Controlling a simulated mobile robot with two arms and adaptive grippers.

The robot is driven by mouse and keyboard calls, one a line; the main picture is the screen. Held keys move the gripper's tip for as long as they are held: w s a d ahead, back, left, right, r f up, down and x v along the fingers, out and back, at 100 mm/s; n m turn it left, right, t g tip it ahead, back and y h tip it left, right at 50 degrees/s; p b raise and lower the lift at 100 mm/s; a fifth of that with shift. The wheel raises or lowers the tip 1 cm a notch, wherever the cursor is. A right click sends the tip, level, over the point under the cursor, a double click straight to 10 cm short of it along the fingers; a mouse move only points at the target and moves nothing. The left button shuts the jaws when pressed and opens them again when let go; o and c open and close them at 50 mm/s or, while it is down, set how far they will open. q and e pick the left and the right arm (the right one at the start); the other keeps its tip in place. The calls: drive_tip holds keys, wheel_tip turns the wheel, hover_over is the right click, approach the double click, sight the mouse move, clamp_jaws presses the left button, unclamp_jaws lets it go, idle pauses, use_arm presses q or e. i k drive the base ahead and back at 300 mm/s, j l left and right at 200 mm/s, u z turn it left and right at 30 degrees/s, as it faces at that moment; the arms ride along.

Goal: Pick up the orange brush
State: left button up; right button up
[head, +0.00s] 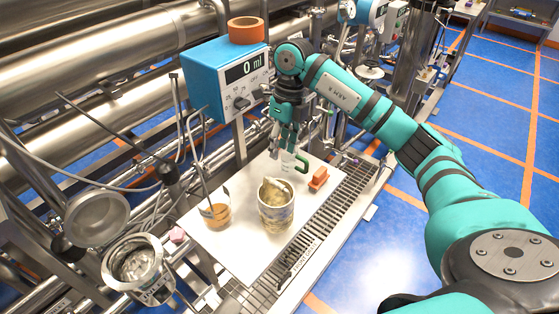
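The orange brush (318,179) looks like a small orange block. It lies on the right side of the white board (246,264), near the board's right edge. My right gripper (282,151) points down over the back part of the board, to the left of and behind the brush. Its fingers look apart with nothing between them, and it does not touch the brush. My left gripper is not in view.
A green-handled clear item (301,164) stands between my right gripper and the brush. A blue meter (222,80) carries an orange tape roll (246,30). Steel pipes crowd the left.

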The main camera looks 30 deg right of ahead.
sight(320, 177)
drive_tip(key=z, duration=1.35)
